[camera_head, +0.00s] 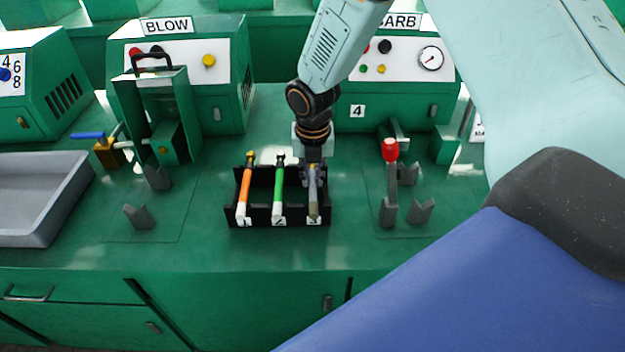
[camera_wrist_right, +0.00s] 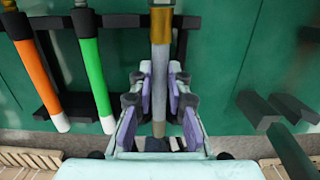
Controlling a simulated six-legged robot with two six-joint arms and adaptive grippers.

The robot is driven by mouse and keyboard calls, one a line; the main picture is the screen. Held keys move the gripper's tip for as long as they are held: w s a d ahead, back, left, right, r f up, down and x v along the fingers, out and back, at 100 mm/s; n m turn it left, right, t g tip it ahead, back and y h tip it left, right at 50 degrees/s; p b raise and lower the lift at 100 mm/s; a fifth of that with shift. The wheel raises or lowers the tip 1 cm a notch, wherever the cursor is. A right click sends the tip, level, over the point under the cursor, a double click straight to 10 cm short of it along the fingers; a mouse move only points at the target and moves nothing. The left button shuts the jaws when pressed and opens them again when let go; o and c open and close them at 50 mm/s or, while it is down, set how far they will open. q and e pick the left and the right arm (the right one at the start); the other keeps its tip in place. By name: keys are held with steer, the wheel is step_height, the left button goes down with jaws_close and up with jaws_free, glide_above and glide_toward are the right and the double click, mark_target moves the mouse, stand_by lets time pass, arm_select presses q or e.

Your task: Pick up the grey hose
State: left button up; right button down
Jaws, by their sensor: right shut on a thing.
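The grey hose (camera_head: 313,205) lies in slot 3 of a black rack (camera_head: 262,222), at the rack's right end. In the right wrist view the grey hose (camera_wrist_right: 160,75) runs between the purple finger pads, with a brass-coloured fitting towards the top. My right gripper (camera_head: 313,172) reaches down over the rack from above and is shut on the grey hose. The same gripper (camera_wrist_right: 159,105) fills the lower middle of the wrist view. An orange hose (camera_head: 244,190) and a green hose (camera_head: 279,190) lie in slots 1 and 2. My left gripper is out of view.
A grey tray (camera_head: 75,200) lies at the left. A BLOW machine (camera_head: 185,70) stands behind, a second machine (camera_head: 400,95) behind right. Grey supports (camera_head: 140,217) and a red-knobbed lever (camera_head: 390,150) flank the rack. The bench in front of the rack is clear.

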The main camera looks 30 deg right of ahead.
mark_target(313, 178)
steer(key=shift+w, duration=0.15)
steer(key=shift+r, duration=0.2)
step_height(313, 178, up, 9)
steer(key=p, duration=0.1)
steer(key=shift+p, duration=0.3)
